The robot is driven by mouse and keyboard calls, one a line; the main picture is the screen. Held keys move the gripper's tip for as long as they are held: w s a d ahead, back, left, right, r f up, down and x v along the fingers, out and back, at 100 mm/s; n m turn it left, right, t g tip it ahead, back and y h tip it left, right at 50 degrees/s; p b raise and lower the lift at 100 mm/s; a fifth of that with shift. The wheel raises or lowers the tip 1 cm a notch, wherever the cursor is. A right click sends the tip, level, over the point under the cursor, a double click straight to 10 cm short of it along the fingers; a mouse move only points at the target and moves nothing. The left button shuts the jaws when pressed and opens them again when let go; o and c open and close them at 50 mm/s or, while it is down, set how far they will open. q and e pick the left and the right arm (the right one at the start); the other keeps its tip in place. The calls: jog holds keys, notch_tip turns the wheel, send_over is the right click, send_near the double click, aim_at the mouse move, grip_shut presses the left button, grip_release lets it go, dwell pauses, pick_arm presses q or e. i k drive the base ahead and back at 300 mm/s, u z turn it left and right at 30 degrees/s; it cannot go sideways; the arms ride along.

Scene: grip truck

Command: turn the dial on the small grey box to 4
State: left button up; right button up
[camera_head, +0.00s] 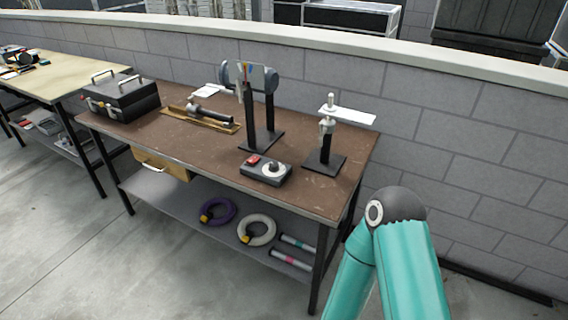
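The small grey box (265,170) lies near the front edge of the brown workbench, right of its middle. Its top carries a pale round dial (273,169) on the right and a red part (254,160) on the left. The dial's numbers and pointer are too small to read. A teal arm of mine with a dark joint rises at the lower right, beside the bench's right end and apart from the box. Neither gripper shows in this view.
The workbench (200,150) holds a black case (121,97), a stand with a grey cylinder (248,78) behind the box, and a smaller stand (326,142) to its right. A lower shelf (160,187) holds rings and tubes. A block wall (440,130) runs behind.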

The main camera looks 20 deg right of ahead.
aim_at(273, 166)
jog(key=z, duration=0.1)
jog(key=i, duration=1)
jog(key=u, duration=0.1)
